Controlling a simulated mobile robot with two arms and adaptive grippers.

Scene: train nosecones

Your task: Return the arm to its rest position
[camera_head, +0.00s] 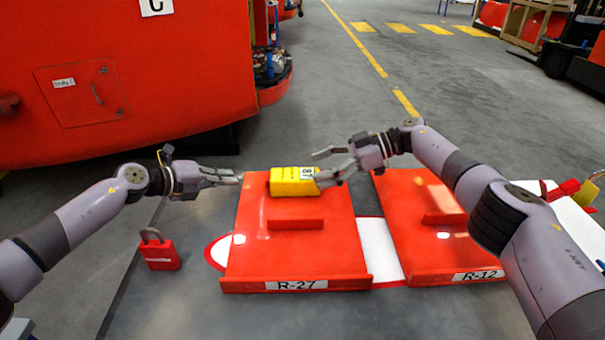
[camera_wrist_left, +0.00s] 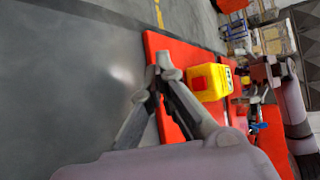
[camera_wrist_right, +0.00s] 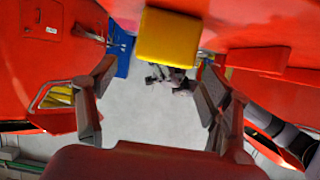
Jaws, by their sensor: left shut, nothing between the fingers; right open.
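My left gripper (camera_head: 238,178) is shut and empty, at the left edge of the red panel marked R-27 (camera_head: 260,255). It also shows shut in the left wrist view (camera_wrist_left: 160,70). My right gripper (camera_head: 320,166) is open around the right side of a yellow block (camera_head: 288,182) with a white label, which sits on the far part of that panel. In the right wrist view the spread fingers (camera_wrist_right: 155,75) have the yellow block (camera_wrist_right: 168,38) beyond them at the top. I cannot tell whether a finger touches it.
A red padlock (camera_head: 160,252) stands on the grey table left of the panel. A second red panel, R-12 (camera_head: 410,240), lies to the right. A large red train nosecone (camera_head: 190,70) stands behind on the left. The grey floor (camera_head: 330,100) beyond is open.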

